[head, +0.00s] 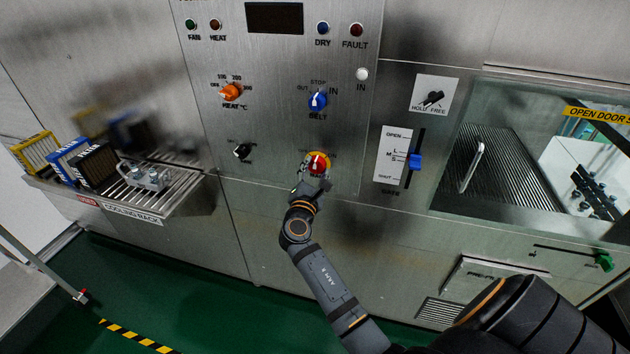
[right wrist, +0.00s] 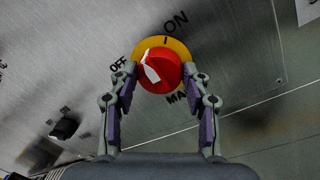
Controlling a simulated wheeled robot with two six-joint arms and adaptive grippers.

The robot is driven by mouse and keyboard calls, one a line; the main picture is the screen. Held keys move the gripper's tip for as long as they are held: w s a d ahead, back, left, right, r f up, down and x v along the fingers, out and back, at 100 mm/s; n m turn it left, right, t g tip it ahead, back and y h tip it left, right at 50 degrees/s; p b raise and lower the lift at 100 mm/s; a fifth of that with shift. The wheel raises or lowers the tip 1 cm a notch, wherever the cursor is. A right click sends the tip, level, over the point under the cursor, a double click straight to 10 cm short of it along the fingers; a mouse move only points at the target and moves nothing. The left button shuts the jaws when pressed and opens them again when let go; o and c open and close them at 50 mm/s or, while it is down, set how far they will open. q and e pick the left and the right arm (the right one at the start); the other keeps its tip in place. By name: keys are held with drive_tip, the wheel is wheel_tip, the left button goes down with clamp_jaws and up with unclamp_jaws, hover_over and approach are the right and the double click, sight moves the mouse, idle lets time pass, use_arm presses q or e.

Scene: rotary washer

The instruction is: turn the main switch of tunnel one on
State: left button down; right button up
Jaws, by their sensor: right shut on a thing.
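The main switch is a red round knob (head: 319,162) on a yellow plate, low on the steel panel in the head view. In the right wrist view the knob (right wrist: 166,73) carries a white pointer whose narrow end points up and left, between the OFF and ON labels. My right gripper (head: 312,180) is at the knob from below. In the right wrist view its fingers (right wrist: 160,78) are shut on the knob, one on each side. Part of the MAIN label is hidden behind the right finger. My left gripper is not in view.
Above the switch are a blue belt knob (head: 318,100) and an orange heat knob (head: 230,91). A small black knob (head: 242,151) sits to the left. A blue gate slider (head: 414,161) is to the right. The cooling rack (head: 185,196) juts out at left.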

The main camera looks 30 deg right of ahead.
drive_tip(key=m+b, duration=0.5)
drive_tip(key=b, duration=0.1)
drive_tip(key=shift+f+m+h, duration=0.3)
drive_tip(key=shift+f+m, duration=0.1)
drive_tip(key=shift+r+m+b, duration=0.2)
drive_tip(key=shift+m+b, duration=1.4)
drive_tip(key=shift+g+h, duration=0.3)
drive_tip(key=o, duration=1.2)
drive_tip(key=shift+c, duration=0.2)
drive_tip(key=shift+r, duration=0.15)
